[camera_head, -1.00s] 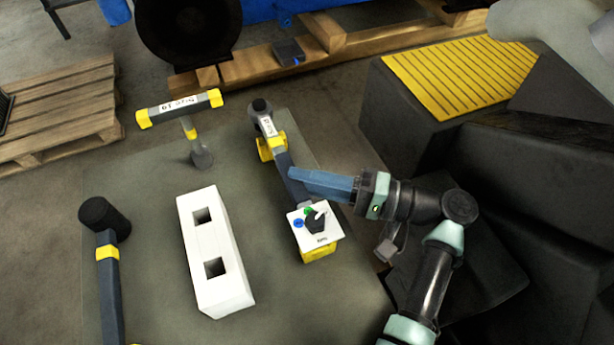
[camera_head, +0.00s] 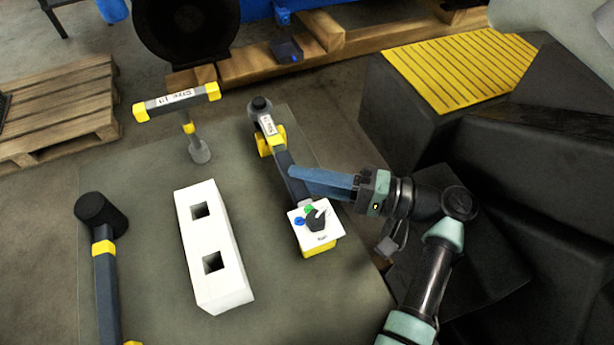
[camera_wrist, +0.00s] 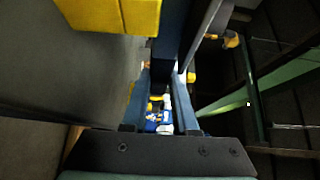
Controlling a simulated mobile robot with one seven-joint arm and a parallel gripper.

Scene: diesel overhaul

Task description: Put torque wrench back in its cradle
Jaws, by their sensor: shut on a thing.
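A long grey-blue tool with a black round head, a white label and a yellow band, apparently the torque wrench (camera_head: 282,160), lies along the right part of the grey table. My gripper (camera_head: 293,176) reaches in from the right and is shut on its handle. The wrist view shows my gripper's fingers (camera_wrist: 160,118) and a dark blue bar (camera_wrist: 172,40) running up from between them. Yellow pieces (camera_head: 264,145) sit beside the wrench near its head; I cannot tell whether they are its cradle.
The box carries a black knob and blue and green buttons. A white block (camera_head: 215,250) with two square holes stands mid-table. A labelled T-shaped tool (camera_head: 178,102) stands behind it; a black-headed tool (camera_head: 104,262) is at left. The grey table (camera_head: 150,210) has bare room between them.

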